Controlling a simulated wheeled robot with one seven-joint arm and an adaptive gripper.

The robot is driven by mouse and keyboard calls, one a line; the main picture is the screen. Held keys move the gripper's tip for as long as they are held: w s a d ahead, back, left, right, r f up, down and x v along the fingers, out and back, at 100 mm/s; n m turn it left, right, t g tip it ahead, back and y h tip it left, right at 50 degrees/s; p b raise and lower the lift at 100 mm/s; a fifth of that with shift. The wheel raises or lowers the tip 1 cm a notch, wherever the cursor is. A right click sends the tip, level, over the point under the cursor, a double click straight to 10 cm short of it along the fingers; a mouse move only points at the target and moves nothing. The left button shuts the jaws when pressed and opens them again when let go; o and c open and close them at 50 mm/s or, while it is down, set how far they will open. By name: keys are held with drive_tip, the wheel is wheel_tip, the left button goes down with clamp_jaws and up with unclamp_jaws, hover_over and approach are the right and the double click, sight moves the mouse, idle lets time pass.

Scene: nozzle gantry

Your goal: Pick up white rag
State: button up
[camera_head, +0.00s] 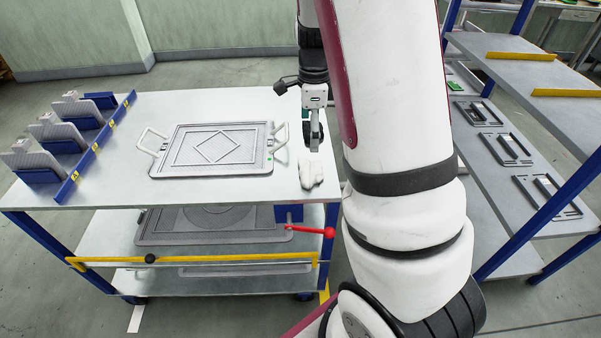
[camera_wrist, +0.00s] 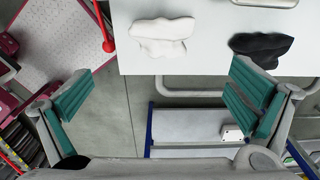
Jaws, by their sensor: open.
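The white rag (camera_head: 312,172) lies crumpled on the right end of the grey table (camera_head: 240,105) in the head view. In the wrist view the white rag (camera_wrist: 163,32) lies near the table edge, toward the top of the picture and sideways between my fingers. My gripper (camera_head: 314,140) is just behind the rag in the head view; its height above the table is hard to tell. In the wrist view my gripper (camera_wrist: 160,88) is wide open with teal pads and nothing between them.
A black rag (camera_wrist: 262,46) lies right of the white one in the wrist view. A framed tray with handles (camera_head: 216,148) lies left of the rag. A red-knobbed lever (camera_head: 329,232) sticks out below the tabletop. Shelving (camera_head: 520,85) stands right.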

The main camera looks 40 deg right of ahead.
sight(311, 168)
wheel_tip(311, 168, down, 12)
drive_tip(key=shift+d+b, duration=0.1)
drive_tip(key=shift+b, duration=0.35)
drive_tip(key=c, duration=1)
drive_tip(key=shift+o, duration=0.2)
drive_tip(key=shift+r, duration=0.15)
drive_tip(key=shift+r, duration=0.55)
wheel_tip(311, 168, up, 2)
drive_tip(key=shift+r, duration=0.15)
drive_tip(key=s+r, duration=0.1)
drive_tip(key=s, duration=1.5)
drive_tip(key=shift+d+r, duration=0.2)
drive_tip(key=shift+d, duration=0.1)
